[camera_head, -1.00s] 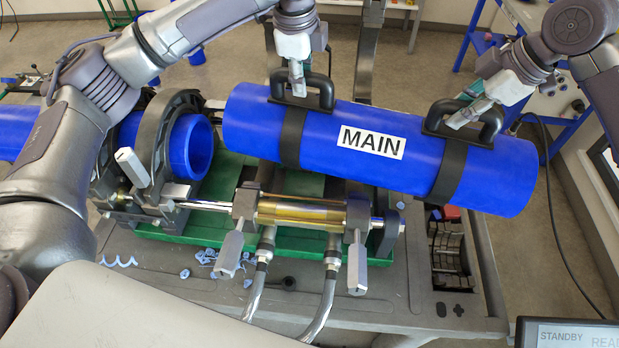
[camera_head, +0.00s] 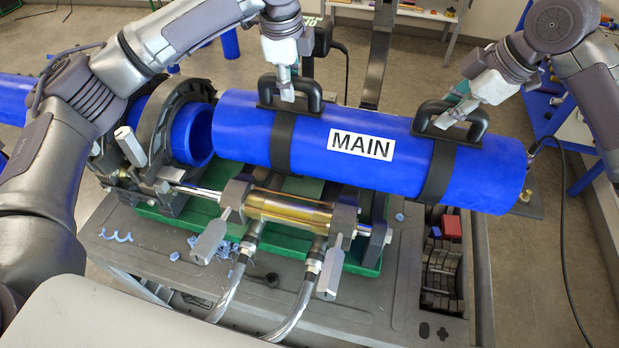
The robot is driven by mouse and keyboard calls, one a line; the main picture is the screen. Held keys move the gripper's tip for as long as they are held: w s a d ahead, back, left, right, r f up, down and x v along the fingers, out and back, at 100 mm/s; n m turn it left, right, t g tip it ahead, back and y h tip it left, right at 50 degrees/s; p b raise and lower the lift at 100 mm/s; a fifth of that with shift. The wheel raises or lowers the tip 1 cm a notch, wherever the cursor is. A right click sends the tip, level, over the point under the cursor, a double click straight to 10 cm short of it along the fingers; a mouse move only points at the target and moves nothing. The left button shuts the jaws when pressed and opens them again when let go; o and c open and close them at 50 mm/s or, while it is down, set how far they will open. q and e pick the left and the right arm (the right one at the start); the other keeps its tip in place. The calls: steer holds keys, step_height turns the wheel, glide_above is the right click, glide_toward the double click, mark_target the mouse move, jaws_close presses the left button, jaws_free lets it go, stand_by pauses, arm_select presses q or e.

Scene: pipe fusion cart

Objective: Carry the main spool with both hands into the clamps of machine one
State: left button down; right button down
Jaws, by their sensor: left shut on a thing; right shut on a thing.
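The main spool (camera_head: 300,150) is a thick blue pipe with a white MAIN label and two black straps with handles. It is held above the machine, its right end slightly lower in the picture. My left gripper (camera_head: 287,92) is shut on the left handle (camera_head: 312,90). My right gripper (camera_head: 445,120) is shut on the right handle (camera_head: 478,125). Machine one has a dark ring clamp (camera_head: 160,110) around a fixed blue pipe (camera_head: 193,137) at the left. The spool's left end is close beside that pipe's open end. The spool hides the clamps beneath it.
A brass-coloured cylinder (camera_head: 290,208) and grey clamp levers (camera_head: 211,240) lie in front of the spool, over a green tray (camera_head: 362,262). Blue shavings (camera_head: 172,255) lie on the grey cart top (camera_head: 380,305). A rack of dark inserts (camera_head: 443,270) is at the right.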

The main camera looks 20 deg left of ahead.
mark_target(292, 108)
arm_select(q)
steer(key=shift+d, duration=0.1)
